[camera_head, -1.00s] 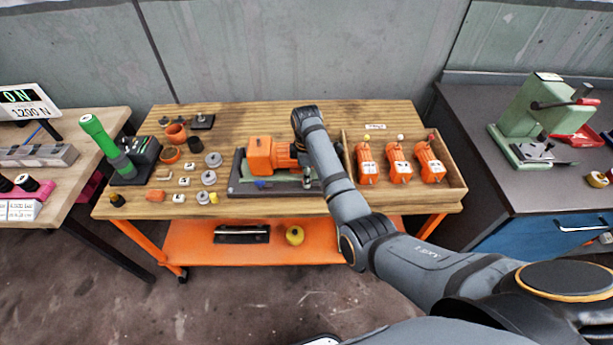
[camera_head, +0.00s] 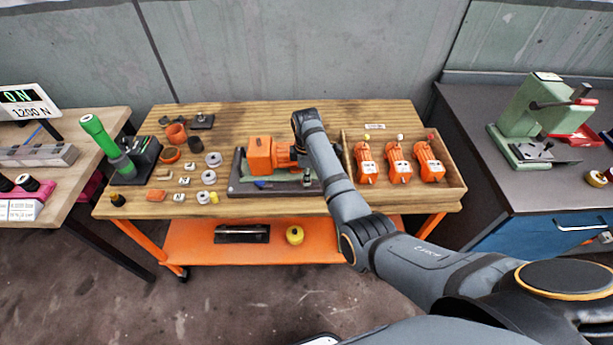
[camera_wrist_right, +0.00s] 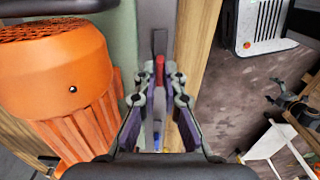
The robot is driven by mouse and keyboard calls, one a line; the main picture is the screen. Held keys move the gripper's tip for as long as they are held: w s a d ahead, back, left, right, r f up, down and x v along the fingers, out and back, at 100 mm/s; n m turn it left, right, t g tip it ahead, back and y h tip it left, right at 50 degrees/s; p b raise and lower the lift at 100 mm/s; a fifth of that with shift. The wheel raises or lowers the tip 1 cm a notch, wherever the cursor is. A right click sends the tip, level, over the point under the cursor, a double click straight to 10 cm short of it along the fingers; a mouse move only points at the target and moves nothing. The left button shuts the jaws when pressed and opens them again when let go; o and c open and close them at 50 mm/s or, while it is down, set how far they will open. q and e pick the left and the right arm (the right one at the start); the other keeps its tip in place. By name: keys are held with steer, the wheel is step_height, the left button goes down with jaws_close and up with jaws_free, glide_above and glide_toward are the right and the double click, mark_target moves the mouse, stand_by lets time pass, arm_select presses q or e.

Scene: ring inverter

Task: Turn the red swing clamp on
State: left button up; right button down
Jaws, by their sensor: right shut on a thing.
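The red swing clamp (camera_wrist_right: 160,70) shows as a small red tip between the fingers of my right gripper (camera_wrist_right: 158,92) in the right wrist view. The fingers are shut on it; their pads hide most of it. An orange motor (camera_head: 260,155) lies on a dark fixture plate (camera_head: 238,187) in the middle of the workbench. The motor also shows at the left of the right wrist view (camera_wrist_right: 62,75), beside the gripper. In the head view my right forearm and wrist cover the right end of the plate and the clamp. My left gripper is not in view.
A wooden tray (camera_head: 463,188) with several orange units stands right of my right wrist. Washers and blocks lie left of the plate, near a green-handled tool (camera_head: 97,133). A blue part (camera_head: 262,184) is at the plate's front. A green press (camera_head: 530,120) stands far right.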

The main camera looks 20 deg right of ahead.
steer(key=shift+r+n+p, duration=0.25)
steer(key=shift+n+p, duration=0.15)
steer(key=shift+p, duration=0.25)
steer(key=n+p, duration=0.3)
steer(key=shift+p, duration=0.4)
steer(key=n+p, duration=0.2)
steer(key=n, duration=0.1)
steer(key=shift+n+p, duration=0.3)
steer(key=shift+n, duration=0.1)
steer(key=n+p, duration=0.2)
steer(key=n, duration=0.2)
steer(key=shift+f+n, duration=0.15)
steer(key=shift+n, duration=0.15)
steer(key=n+p, duration=0.1)
steer(key=n, duration=0.4)
steer(key=shift+f, duration=0.1)
steer(key=shift+n, duration=0.4)
steer(key=c, duration=1.5)
jaws_free()
steer(key=shift+o, duration=0.2)
